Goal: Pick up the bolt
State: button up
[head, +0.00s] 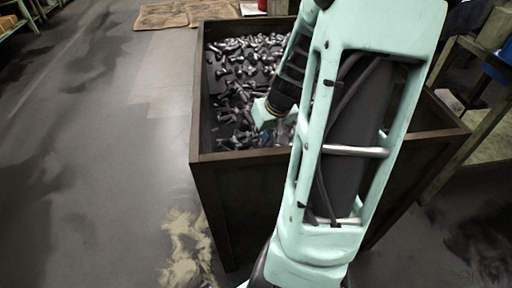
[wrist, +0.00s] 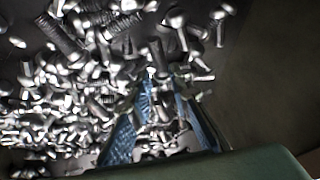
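Many loose grey metal bolts (head: 240,90) lie in a heap inside a dark, open-topped bin (head: 240,155). In the wrist view, bolts (wrist: 65,40) fill the left and middle of the picture, lying at mixed angles. My gripper (wrist: 163,85) points down among them, its two blue fingers apart. Some bolts show between and just beyond the fingers; I see none clearly clamped. In the head view, my gripper (head: 285,132) is low inside the bin near its front wall, mostly hidden by my arm. Which single bolt is meant cannot be told.
The bin walls rise around my gripper; a bare dark wall (wrist: 270,60) is close on the right in the wrist view. A bench (head: 480,140) stands right of the bin. Flattened cardboard (head: 185,14) lies behind it. The floor at left (head: 110,170) is clear.

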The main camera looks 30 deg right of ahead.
aim_at(258, 145)
jog(key=b+x, duration=0.2)
jog(key=x, duration=0.3)
jog(key=shift+a+f, duration=0.1)
grip_shut()
